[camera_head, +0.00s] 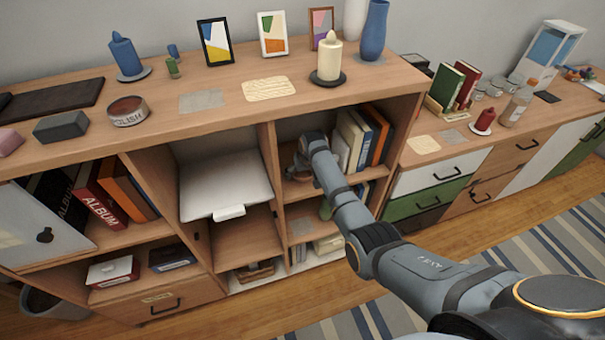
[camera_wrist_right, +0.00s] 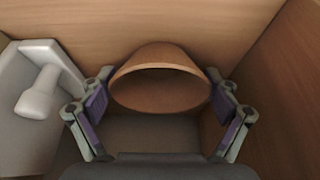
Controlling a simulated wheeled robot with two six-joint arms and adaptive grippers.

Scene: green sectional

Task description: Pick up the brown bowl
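The brown bowl (camera_wrist_right: 160,80) is in the middle of the right wrist view, between the two fingers of my right gripper (camera_wrist_right: 160,98). Its dark opening faces the camera, and its rounded side is towards the wooden panel behind. The fingers are spread wide, one on each side of the bowl, close to its edges; I cannot tell whether they touch it. In the head view my right gripper (camera_head: 305,160) reaches into a shelf compartment, and a brown part of the bowl (camera_head: 299,173) shows beside it. My left gripper is in neither view.
A white flap with a handle (camera_head: 224,183) stands out left of the compartment, and its handle shows in the wrist view (camera_wrist_right: 38,92). Upright books (camera_head: 362,138) stand right of my gripper. Wooden walls enclose the compartment. Candles, frames and a blue vase (camera_head: 373,32) stand on top.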

